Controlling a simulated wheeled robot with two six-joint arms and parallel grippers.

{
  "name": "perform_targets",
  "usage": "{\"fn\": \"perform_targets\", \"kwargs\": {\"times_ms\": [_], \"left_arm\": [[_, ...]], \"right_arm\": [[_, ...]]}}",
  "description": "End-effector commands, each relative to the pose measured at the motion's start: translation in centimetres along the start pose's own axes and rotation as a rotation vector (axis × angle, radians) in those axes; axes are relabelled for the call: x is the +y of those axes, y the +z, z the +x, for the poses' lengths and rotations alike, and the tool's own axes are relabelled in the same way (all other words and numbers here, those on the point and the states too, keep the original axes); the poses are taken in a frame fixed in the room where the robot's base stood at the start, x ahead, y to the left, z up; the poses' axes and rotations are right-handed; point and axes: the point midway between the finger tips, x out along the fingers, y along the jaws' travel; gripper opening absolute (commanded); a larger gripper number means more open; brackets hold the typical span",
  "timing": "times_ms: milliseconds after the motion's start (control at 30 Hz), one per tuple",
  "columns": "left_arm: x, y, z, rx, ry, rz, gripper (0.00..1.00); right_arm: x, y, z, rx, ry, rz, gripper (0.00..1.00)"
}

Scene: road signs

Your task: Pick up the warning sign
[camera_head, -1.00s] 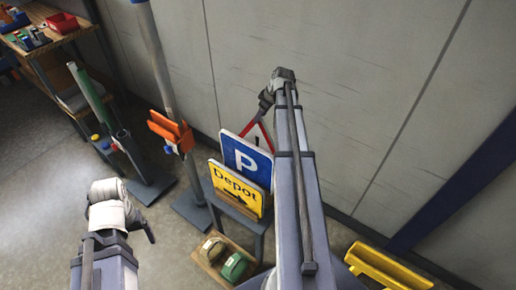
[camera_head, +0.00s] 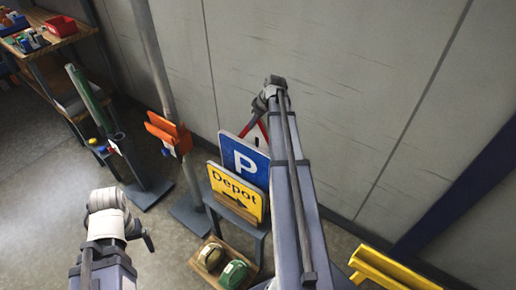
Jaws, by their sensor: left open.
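The warning sign (camera_head: 264,130) is a red-edged triangle standing behind the blue P sign (camera_head: 243,163). Only parts of its red sides show; my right arm and gripper hide the rest. My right gripper (camera_head: 260,104) is at the top corner of the warning sign, seen from above and behind. Its fingers overlap that corner, and I cannot tell if they are closed on it. My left gripper (camera_head: 149,241) is open and empty at the lower left, well away from the signs.
A yellow Depot sign (camera_head: 234,190) stands in front of the P sign on a small rack. Two tape rolls (camera_head: 234,274) lie in a wooden tray below. A grey post with an orange clamp (camera_head: 168,133) stands left. A yellow barrier (camera_head: 385,268) is right; the wall is close behind.

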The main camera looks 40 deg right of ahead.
Motion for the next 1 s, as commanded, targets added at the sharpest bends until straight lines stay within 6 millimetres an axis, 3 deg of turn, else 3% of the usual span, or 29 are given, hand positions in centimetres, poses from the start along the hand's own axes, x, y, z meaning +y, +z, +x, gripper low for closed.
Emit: {"fn": "perform_targets", "kwargs": {"times_ms": [33, 267, 1000], "left_arm": [[0.00, 0.00, 0.00, 0.000, 0.000, 0.000, 0.89], [0.00, 0.00, 0.00, 0.000, 0.000, 0.000, 0.89], [0.00, 0.00, 0.01, 0.000, 0.000, 0.000, 0.89]], "right_arm": [[0.00, 0.01, 0.00, 0.000, 0.000, 0.000, 0.25], [-0.01, 0.01, 0.00, 0.000, 0.000, 0.000, 0.00], [0.00, 0.01, 0.00, 0.000, 0.000, 0.000, 0.00]]}}
